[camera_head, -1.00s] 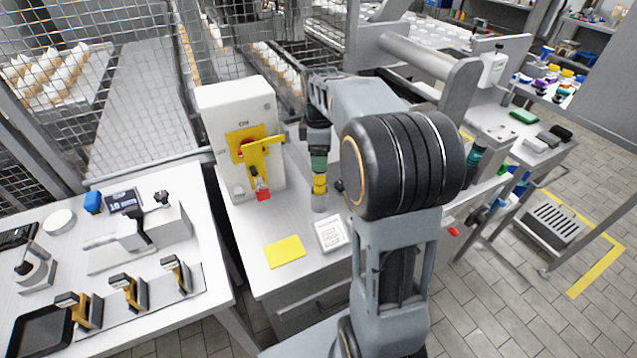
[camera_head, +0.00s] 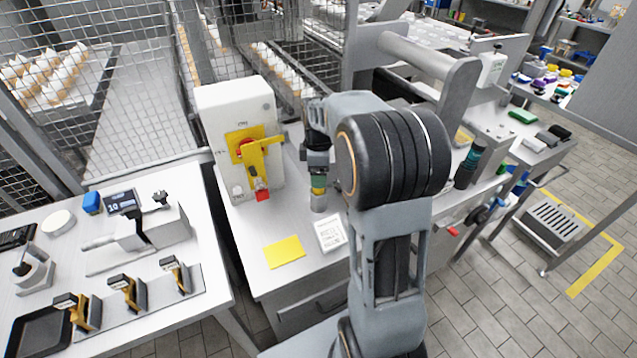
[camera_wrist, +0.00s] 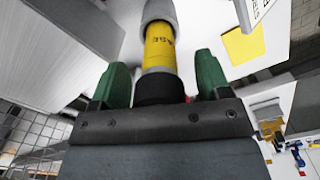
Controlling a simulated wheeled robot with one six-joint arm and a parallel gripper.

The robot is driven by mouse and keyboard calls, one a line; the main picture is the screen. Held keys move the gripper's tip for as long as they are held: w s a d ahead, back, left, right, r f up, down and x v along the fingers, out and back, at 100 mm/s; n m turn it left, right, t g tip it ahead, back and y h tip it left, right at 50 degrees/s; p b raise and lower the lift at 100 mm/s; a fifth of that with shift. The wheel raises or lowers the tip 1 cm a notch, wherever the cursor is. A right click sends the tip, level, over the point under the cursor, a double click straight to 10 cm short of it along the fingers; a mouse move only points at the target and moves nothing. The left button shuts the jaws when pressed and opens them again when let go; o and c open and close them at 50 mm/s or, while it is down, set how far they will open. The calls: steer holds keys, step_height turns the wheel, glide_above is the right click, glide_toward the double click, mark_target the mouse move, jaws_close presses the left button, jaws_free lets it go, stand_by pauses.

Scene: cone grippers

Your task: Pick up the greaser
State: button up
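The greaser (camera_head: 319,202) is a grey and yellow cylinder standing upright on the light workbench. In the wrist view the greaser (camera_wrist: 160,48) shows a yellow band with dark lettering ending in "ASE" and a black part close to my palm. My gripper (camera_head: 318,180) is directly above it, pointing down, with its green fingers around the upper part. In the wrist view my gripper (camera_wrist: 161,75) has one finger on each side of the greaser, with a visible gap on both sides. The greaser's top end is partly hidden by the gripper.
A white switch box (camera_head: 238,120) with a yellow and red handle stands to the left of my gripper. A yellow pad (camera_head: 284,251) and a white printed card (camera_head: 330,234) lie in front. Dark bottles (camera_head: 470,163) stand to the right behind my arm.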

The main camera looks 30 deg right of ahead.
steer(key=c, duration=1)
